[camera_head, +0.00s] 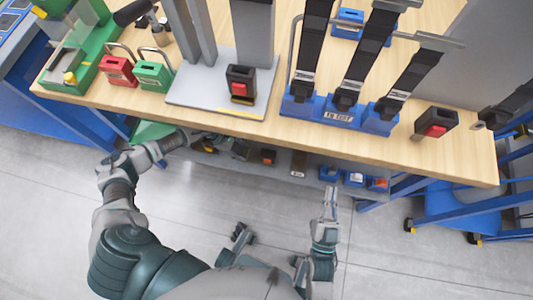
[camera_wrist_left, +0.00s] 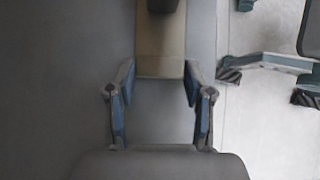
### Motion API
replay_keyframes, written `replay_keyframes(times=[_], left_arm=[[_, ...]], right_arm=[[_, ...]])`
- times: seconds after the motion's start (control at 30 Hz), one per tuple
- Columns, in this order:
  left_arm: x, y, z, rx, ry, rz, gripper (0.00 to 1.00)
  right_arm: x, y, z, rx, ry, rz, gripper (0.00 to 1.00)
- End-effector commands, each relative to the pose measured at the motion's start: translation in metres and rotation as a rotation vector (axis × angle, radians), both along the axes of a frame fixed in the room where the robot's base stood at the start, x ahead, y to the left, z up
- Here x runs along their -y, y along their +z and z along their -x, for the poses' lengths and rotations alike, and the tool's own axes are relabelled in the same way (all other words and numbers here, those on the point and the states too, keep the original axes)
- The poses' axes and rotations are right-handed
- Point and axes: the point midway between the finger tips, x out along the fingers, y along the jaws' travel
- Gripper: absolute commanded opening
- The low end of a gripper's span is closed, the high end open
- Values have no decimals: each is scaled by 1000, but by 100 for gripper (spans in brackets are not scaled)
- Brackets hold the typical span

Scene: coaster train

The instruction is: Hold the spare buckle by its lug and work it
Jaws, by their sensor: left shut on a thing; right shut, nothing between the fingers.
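My left gripper (camera_head: 198,139) is at the front edge of the workbench, low beside the under-shelf. In the left wrist view its two fingers (camera_wrist_left: 158,82) close on the sides of a tan block (camera_wrist_left: 160,52), with a dark part (camera_wrist_left: 162,6) beyond it at the top edge. This looks like the spare buckle held by its lug, but most of it is out of frame and its button does not show. In the head view the held thing is too small to make out. My right gripper (camera_head: 331,194) is shut and empty, apart from the bench, over the floor.
A black buckle with a red button (camera_head: 241,84) stands on a grey plate (camera_head: 190,92); another (camera_head: 436,123) sits at the bench's right. A blue block (camera_head: 340,119) holds several straps. Red (camera_head: 118,71) and green (camera_head: 152,74) padlocks stand left. Small bins (camera_head: 355,180) line the under-shelf.

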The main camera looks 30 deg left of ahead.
Motion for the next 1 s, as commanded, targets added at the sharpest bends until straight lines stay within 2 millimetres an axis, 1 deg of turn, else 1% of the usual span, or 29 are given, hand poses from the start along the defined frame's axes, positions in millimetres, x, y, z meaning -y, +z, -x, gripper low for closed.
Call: replay_keyframes(times=[0.03, 0.1, 0.27, 0.3, 0.37, 0.4, 0.5, 0.6, 0.7, 0.8, 0.9, 1.0], left_arm=[[0, -2, 1, -3, 0, -2, 0], [0, -1, 1, -3, 0, -2, 0], [0, -1, 1, -3, 0, -1, 0], [0, -1, 1, -3, 0, -2, 0], [0, -1, 1, -2, 0, -2, 0], [0, -1, 1, -2, 0, -3, 0], [0, -1, 1, -2, 0, -2, 0], [0, -1, 1, -2, 0, -2, 0], [0, -1, 1, -1, 1, -2, 0], [0, -1, 1, -1, 1, -2, 0], [0, -1, 1, -1, 1, -2, 0], [0, -1, 1, -1, 1, -2, 0]], right_arm=[[-15, -18, -7, -54, 29, 14, 0], [-37, -45, -14, -135, 74, 37, 0], [-89, -106, -19, -315, 186, 111, 0], [-102, -121, -19, -358, 216, 134, 0], [-121, -144, -16, -425, 262, 171, 0], [-133, -159, -14, -467, 293, 197, 0], [-160, -195, -5, -567, 368, 267, 0], [-180, -225, 7, -651, 432, 333, 0], [-194, -248, 17, -713, 481, 390, 0], [-201, -262, 25, -753, 514, 428, 0], [-204, -269, 29, -773, 527, 447, 0], [-205, -271, 30, -778, 532, 452, 0]])
